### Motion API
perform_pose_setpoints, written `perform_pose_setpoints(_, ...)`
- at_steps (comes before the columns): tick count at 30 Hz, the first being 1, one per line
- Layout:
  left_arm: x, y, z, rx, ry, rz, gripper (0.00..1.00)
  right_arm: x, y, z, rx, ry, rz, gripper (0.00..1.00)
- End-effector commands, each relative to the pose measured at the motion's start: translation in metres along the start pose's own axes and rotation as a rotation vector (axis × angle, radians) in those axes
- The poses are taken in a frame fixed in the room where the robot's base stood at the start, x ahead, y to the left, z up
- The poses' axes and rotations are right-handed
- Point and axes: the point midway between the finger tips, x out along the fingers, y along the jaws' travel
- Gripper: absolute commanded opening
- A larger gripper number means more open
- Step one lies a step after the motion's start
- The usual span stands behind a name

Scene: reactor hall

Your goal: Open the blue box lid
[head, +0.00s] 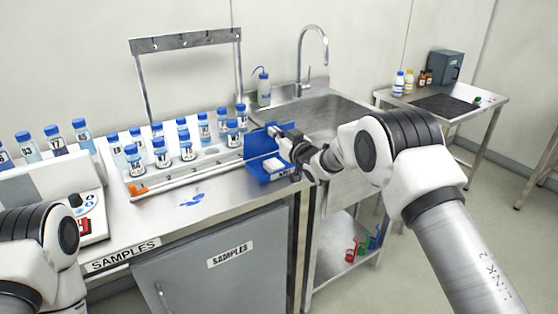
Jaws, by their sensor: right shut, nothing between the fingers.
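The blue box (276,178) stands at the right end of the steel counter, beside the sink. Its blue lid (257,143) stands up at the back, and white contents (273,164) show inside. My right gripper (277,137) is shut and empty at the upper right of the box, close to the raised lid. I cannot tell whether it touches the lid. The gripper and its wrist hide part of the box's right side. My left arm shows at the lower left, but its gripper is out of view.
A rack of blue-capped sample bottles (188,151) stands left of the box. Blue gloves (192,199) lie in front of it. A sink (325,115) with a tall tap (303,62) is behind and right. A wash bottle (264,89) stands behind the box.

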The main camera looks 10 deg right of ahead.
Motion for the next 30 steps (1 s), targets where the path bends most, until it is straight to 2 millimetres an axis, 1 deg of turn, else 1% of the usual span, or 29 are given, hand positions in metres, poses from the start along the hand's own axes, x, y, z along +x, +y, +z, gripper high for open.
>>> perform_pose_setpoints(8,0.000,0.000,0.000,0.000,0.000,0.000,0.40,0.000,0.000,0.000,0.000,0.000,0.000,0.00)
perform_pose_setpoints(16,0.003,0.000,0.000,0.000,0.000,0.000,0.40,0.009,0.000,0.001,-0.001,0.000,-0.001,0.00)
perform_pose_setpoints(18,0.002,0.000,0.000,0.000,0.000,0.000,0.40,0.008,0.000,-0.001,0.000,0.000,0.000,0.00)
perform_pose_setpoints(22,-0.002,0.000,0.000,0.000,0.000,0.000,0.40,-0.002,0.001,-0.003,0.001,-0.002,0.001,0.00)
perform_pose_setpoints(30,-0.008,0.000,0.000,0.000,0.000,0.000,0.40,-0.035,0.000,-0.009,0.001,-0.002,0.001,0.00)
